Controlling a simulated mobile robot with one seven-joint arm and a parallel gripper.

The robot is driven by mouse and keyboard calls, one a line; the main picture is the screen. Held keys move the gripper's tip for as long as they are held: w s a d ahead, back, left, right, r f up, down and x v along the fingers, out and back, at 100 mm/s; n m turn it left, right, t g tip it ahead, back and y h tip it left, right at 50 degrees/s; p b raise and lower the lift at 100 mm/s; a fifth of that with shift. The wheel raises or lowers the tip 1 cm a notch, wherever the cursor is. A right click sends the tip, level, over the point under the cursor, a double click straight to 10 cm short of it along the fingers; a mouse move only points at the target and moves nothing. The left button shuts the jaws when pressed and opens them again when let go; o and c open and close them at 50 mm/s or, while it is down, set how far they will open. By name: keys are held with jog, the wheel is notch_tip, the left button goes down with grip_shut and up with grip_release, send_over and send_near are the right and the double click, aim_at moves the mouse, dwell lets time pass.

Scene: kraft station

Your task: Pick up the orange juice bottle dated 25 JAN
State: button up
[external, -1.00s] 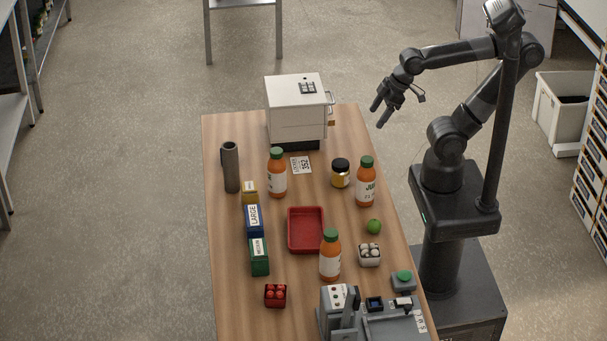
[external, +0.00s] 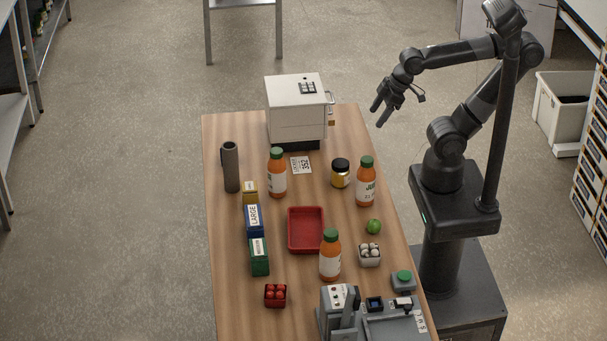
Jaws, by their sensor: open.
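Three orange juice bottles with green caps and white labels stand upright on the wooden table. One bottle (external: 277,175) is at the back left, one bottle (external: 366,185) is at the right near my arm, and one bottle (external: 330,257) is at the front, beside the red tray. The dates on their labels are too small to read, so I cannot tell which is dated 25 JAN. My gripper (external: 379,114) is open and empty. It hangs in the air beyond the table's back right edge, apart from every bottle.
A red tray (external: 291,247) lies mid-table. A yellow-labelled jar (external: 340,174), a green fruit (external: 374,227) and a small carton (external: 369,257) stand to the right. A white box-like appliance (external: 296,118) is at the back; a grey machine (external: 385,325) is at the front. A dark cylinder (external: 230,168) stands left.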

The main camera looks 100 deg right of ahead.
jog(key=w+a+r+n, duration=0.1)
jog(key=w+r, duration=0.1)
jog(key=w, duration=0.5)
jog(key=w+a+r, duration=0.1)
jog(key=w+a, duration=0.1)
jog(key=w, duration=0.5)
jog(key=n+y, duration=0.1)
send_near(278, 150)
jog(key=f, duration=0.2)
jog(key=x, duration=0.5)
jog(key=shift+w+d+f, duration=0.1)
jog(key=shift+w+d, duration=0.05)
jog(key=shift+w, duration=0.25)
jog(key=shift+a+x, duration=0.2)
jog(key=shift+x, duration=1.15)
jog(key=shift+a+x, duration=0.2)
jog(key=shift+x, duration=1.15)
jog(key=shift+w, duration=0.2)
jog(key=shift+c, duration=0.5)
jog(key=shift+s, duration=0.1)
grip_shut()
